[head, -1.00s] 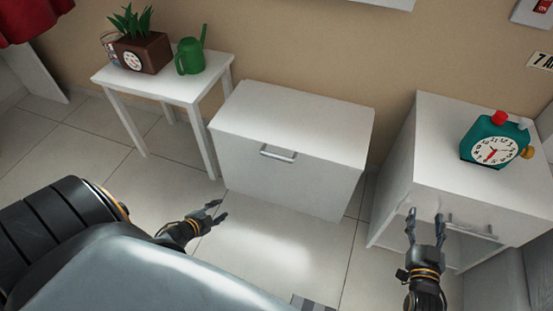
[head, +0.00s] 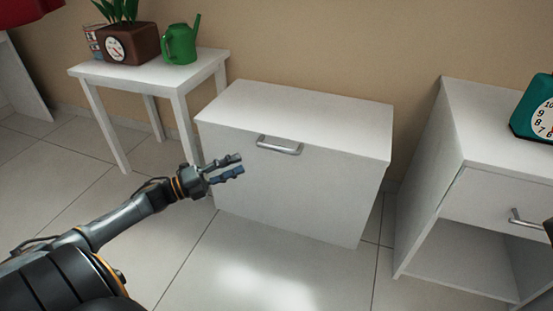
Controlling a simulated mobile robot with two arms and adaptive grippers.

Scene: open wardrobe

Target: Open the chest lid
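The white chest (head: 290,165) stands against the wall in the middle of the head view, with its flat lid (head: 300,115) closed. A metal bar handle (head: 279,146) is fixed on its front, just below the lid edge. My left gripper (head: 241,164) is in front of the chest's left part, to the left of and lower than the handle in the picture. Its two fingers are apart with nothing between them, and it does not touch the handle. My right gripper is not visible; only a dark bit shows at the right edge.
A white nightstand (head: 480,150) with a teal clock (head: 535,108) stands on the right. The tiled floor before the chest is clear.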

